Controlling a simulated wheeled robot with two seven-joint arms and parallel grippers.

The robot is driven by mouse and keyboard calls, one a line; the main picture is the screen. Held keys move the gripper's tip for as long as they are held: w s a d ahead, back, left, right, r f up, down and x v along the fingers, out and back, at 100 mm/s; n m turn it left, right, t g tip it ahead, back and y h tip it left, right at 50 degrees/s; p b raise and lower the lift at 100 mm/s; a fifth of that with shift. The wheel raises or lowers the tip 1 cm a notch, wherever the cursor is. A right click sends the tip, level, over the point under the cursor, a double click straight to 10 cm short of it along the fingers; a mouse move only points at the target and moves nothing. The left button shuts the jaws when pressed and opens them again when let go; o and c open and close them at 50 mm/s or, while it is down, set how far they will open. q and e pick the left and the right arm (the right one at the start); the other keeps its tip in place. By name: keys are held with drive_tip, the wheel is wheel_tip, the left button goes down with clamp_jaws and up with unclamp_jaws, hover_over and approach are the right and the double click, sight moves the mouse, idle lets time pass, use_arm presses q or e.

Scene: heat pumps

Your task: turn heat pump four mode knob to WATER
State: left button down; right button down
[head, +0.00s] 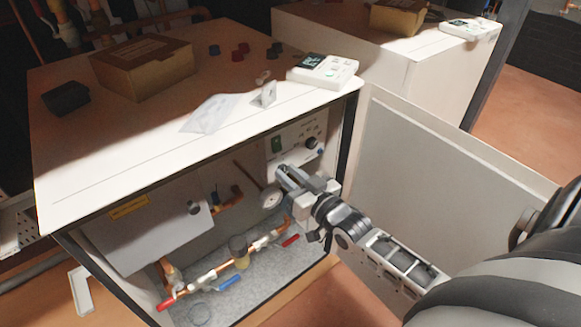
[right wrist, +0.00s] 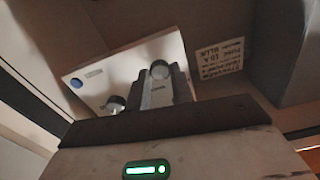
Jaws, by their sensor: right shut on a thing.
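My right gripper (head: 284,176) reaches into the cabinet just below that panel. In the right wrist view the panel (right wrist: 90,78) carries a blue button (right wrist: 76,84), a free round knob (right wrist: 115,103) and a second knob (right wrist: 160,69). My right gripper (right wrist: 166,88) is shut on this second knob. The panel's lettering is too small to read, so the pointer setting cannot be told. My left gripper is not in view.
The cabinet door (head: 435,185) stands open to the right, beside my right arm. Pipes with red (head: 291,240) and blue (head: 230,282) valve handles run below. A cardboard box (head: 143,68) and a white device (head: 322,70) sit on the cabinet top.

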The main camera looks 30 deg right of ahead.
drive_tip(key=m+p, duration=0.1)
drive_tip(key=m, duration=0.2)
drive_tip(key=shift+r+m+p, duration=0.1)
drive_tip(key=shift+m+p, duration=0.2)
drive_tip(key=shift+p, duration=0.05)
drive_tip(key=shift+m, duration=0.4)
drive_tip(key=shift+m+p, duration=0.3)
drive_tip(key=shift+m, duration=0.9)
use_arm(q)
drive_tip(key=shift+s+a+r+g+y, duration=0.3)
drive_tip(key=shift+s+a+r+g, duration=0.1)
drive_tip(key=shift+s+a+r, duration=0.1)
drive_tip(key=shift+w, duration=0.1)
